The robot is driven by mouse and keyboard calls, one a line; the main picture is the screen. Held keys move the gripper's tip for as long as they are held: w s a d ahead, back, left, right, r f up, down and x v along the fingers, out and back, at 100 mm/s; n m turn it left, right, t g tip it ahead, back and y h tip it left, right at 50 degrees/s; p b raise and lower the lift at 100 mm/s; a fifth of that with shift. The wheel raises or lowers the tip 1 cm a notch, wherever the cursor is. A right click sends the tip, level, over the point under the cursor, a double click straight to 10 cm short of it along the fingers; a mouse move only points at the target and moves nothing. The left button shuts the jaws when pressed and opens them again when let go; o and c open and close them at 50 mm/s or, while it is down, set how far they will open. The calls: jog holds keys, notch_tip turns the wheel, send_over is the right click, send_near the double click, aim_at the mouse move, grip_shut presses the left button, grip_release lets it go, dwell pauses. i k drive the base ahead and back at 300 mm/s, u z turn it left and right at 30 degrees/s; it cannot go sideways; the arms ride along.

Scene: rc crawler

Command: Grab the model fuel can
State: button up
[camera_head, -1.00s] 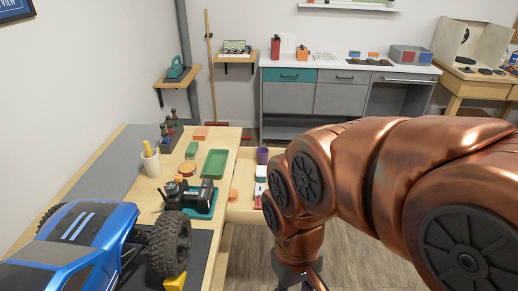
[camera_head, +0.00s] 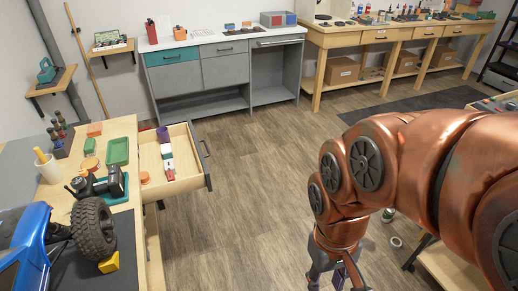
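I cannot tell for sure which thing is the model fuel can. A small red item (camera_head: 170,174) lies in the open drawer, beside white and green items, too small to make out. A tall red container (camera_head: 151,31) stands on the white counter at the back left. My gripper (camera_head: 338,277) hangs at the bottom edge, right of centre, over the floor and well away from both. Its fingers are cut off by the frame, and no held object can be made out.
The wooden drawer (camera_head: 206,173) sticks out from the workbench at left, with a purple cup (camera_head: 162,134) inside. A blue crawler (camera_head: 22,254), black wheel (camera_head: 93,229) and green tray (camera_head: 118,151) are on the bench. Wood floor (camera_head: 250,190) is clear between bench and arm.

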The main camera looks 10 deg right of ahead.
aim_at(171, 177)
jog(key=k, duration=0.35)
jog(key=z, duration=0.95)
jog(key=i, duration=1.5)
jog(key=u, duration=1.35)
jog(key=i, duration=0.9)
jog(key=u, duration=5.15)
